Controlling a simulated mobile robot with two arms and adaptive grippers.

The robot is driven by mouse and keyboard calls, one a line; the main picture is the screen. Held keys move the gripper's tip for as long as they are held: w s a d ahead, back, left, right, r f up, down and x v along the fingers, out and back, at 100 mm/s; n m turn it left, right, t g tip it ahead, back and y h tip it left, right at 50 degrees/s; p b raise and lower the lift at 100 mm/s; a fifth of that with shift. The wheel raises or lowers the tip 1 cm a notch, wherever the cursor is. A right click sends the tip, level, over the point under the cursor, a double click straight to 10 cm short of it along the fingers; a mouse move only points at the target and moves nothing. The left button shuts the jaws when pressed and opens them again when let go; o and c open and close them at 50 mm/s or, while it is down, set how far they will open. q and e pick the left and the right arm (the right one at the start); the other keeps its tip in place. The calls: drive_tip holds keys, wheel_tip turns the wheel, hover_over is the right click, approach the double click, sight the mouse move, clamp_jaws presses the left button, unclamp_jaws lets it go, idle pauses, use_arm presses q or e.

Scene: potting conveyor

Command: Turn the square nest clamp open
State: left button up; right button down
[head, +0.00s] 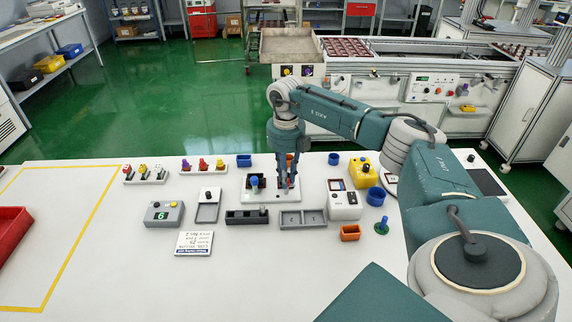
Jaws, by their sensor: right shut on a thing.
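A pale fixture plate (250,195) stands on the white bench, with a blue knob-like part (254,182) standing on its left half. My right gripper (289,187) comes down from above onto the right half of this plate, fingers pointing down. It is shut on a small clamp part there, mostly hidden by the fingers; a bit of red shows between them. I cannot make out how far the clamp is turned. My left gripper is not in view.
A dark block (240,217) and a grey two-compartment tray (302,219) lie just in front of the plate.

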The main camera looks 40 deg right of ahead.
drive_tip(key=shift+m, duration=0.3)
idle(0.4)
drive_tip(key=c, duration=1.6)
unclamp_jaws()
wheel_tip(320, 180, up, 12)
drive_tip(key=shift+r, duration=0.1)
